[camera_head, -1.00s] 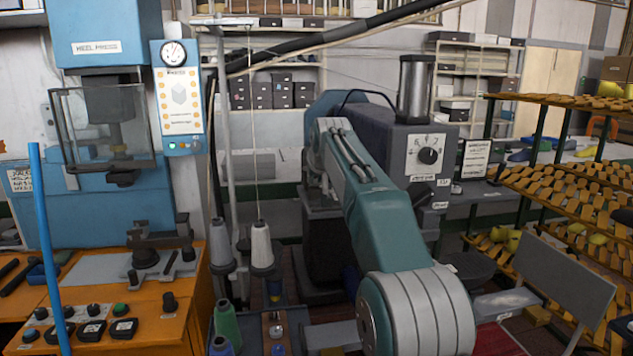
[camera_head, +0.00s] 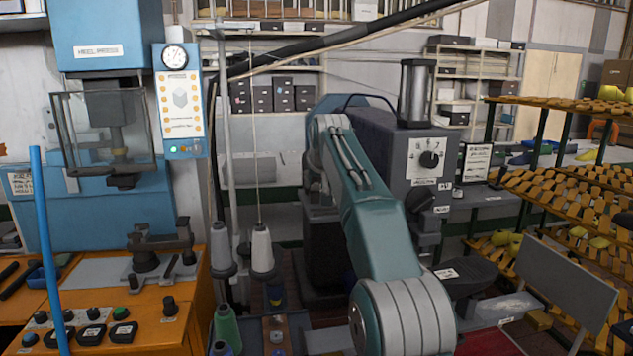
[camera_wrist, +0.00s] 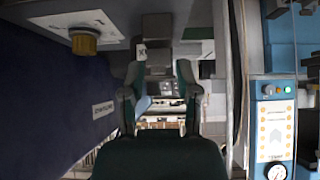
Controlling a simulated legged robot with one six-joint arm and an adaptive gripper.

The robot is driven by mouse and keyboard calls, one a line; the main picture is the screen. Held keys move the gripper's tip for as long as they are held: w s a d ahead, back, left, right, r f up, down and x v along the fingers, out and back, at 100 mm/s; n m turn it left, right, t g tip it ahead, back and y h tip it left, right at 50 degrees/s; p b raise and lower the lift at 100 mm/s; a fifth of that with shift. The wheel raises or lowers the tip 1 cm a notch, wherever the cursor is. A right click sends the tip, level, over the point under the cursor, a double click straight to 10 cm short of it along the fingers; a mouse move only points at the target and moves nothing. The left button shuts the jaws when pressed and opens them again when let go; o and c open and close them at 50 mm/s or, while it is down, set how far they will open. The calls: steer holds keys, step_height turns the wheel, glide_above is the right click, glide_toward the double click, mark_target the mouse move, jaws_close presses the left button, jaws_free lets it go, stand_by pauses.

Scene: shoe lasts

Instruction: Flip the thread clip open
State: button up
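I cannot make out the thread clip for certain in either view. A pale thread (camera_head: 258,150) runs straight down to a white cone spool (camera_head: 262,249) left of my arm in the head view. In the wrist view, my gripper (camera_wrist: 158,76) has its two dark green fingers well apart, with nothing clearly held between them. A small pale blue shape (camera_wrist: 143,103) shows by the left finger; I cannot tell what it is. In the head view my gripper is not visible; my teal and grey arm fills the lower middle.
A grey cone spool (camera_head: 221,250) and a green spool (camera_head: 227,325) stand left of my arm. The blue heel press (camera_head: 100,40) and orange bench (camera_head: 165,335) are at left. A dark machine with a dial (camera_head: 428,159) stands behind my arm. Shoe-last racks (camera_head: 560,180) are at right.

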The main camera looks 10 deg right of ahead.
stand_by(0.3)
steer(key=v, duration=1.1)
steer(key=shift+s+r, duration=0.3)
steer(key=shift+w, duration=0.1)
steer(key=w+f+t, duration=0.2)
steer(key=f+t, duration=0.1)
steer(key=w+f+t, duration=0.1)
steer(key=f+t, duration=0.1)
steer(key=shift+w+f, duration=0.1)
steer(key=s+f+t, duration=0.4)
steer(key=s, duration=0.1)
steer(key=w, duration=1)
steer(key=shift+w+f, duration=0.2)
steer(key=shift+w, duration=0.1)
